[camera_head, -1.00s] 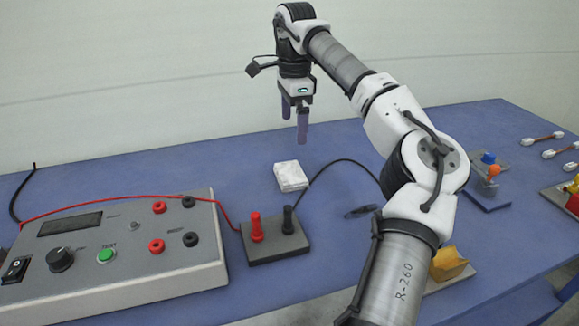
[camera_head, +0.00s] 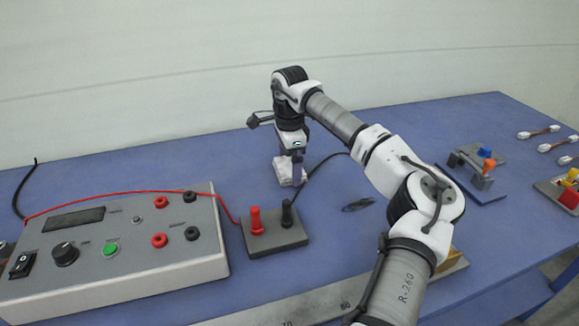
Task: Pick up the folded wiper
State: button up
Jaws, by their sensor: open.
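The folded wiper (camera_head: 283,175) is a small white folded pad lying on the blue table, behind the grey block with the red and black plugs. My gripper (camera_head: 291,174) points straight down at the wiper, its fingers at the pad's level. The fingers are open, and they hide part of the wiper. I cannot tell whether they touch it.
A grey test box (camera_head: 110,245) with a green button stands at the left. The plug block (camera_head: 272,238) stands in front of the wiper, with a black cable (camera_head: 318,166) passing close to it. A fixture (camera_head: 478,172) stands at the right.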

aim_at(289, 165)
jog(key=shift+f, duration=0.25)
jog(key=c, duration=0.7)
jog(key=shift+r, duration=0.2)
notch_tip(289, 165, up, 20)
jog(key=shift+f+b, duration=0.15)
jog(key=shift+b, duration=0.2)
jog(key=o, duration=0.3)
jog(key=shift+c, duration=1.1)
